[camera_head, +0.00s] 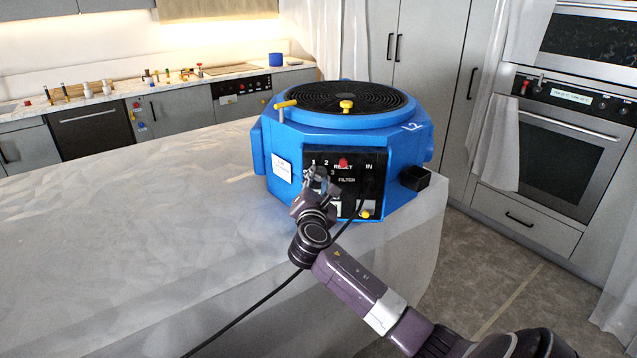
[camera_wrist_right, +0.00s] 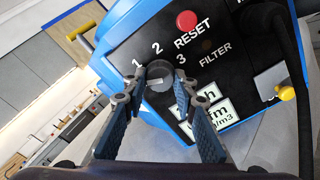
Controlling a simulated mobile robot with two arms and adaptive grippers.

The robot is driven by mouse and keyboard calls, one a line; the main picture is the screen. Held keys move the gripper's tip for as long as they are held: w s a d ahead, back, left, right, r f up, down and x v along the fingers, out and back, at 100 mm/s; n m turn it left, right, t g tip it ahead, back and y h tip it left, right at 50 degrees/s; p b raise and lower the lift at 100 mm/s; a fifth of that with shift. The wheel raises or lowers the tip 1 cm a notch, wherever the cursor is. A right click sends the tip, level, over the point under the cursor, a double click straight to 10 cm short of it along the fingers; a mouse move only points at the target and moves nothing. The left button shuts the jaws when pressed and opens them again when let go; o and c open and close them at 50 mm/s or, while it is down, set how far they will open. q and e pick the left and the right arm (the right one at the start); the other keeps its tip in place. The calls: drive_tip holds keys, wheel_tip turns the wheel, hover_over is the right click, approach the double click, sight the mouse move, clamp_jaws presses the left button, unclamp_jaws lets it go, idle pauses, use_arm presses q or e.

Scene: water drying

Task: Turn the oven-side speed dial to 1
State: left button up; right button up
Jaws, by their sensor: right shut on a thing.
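The blue air machine (camera_head: 340,125) stands on the pale counter, with a black control panel (camera_head: 343,160) on its near face. In the right wrist view the round dark speed dial (camera_wrist_right: 165,73) sits below the printed marks 1, 2 and 3. My right gripper (camera_head: 318,180) is at the panel's left part, its fingers shut on the dial from both sides. In the head view the gripper hides most of the dial. I cannot tell which number the dial points at. My left gripper is not in view.
A red reset button (camera_wrist_right: 186,20) is just above the dial, and labelled displays (camera_wrist_right: 200,100) are below. A black cable (camera_head: 265,303) runs from the panel across the counter. The oven (camera_head: 565,150) is at the right. The counter's left part (camera_head: 120,250) is clear.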

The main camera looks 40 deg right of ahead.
drive_tip(key=m+b, duration=0.1)
drive_tip(key=m, duration=0.3)
drive_tip(key=shift+f+b, duration=0.1)
drive_tip(key=shift+b, duration=0.2)
drive_tip(key=shift+m+b, duration=0.45)
drive_tip(key=shift+m, duration=0.95)
drive_tip(key=o, duration=0.9)
drive_tip(key=shift+o, duration=1.3)
drive_tip(key=shift+s+r, duration=0.1)
drive_tip(key=shift+r, duration=0.1)
drive_tip(key=shift+a, duration=0.1)
drive_tip(key=v, duration=1.2)
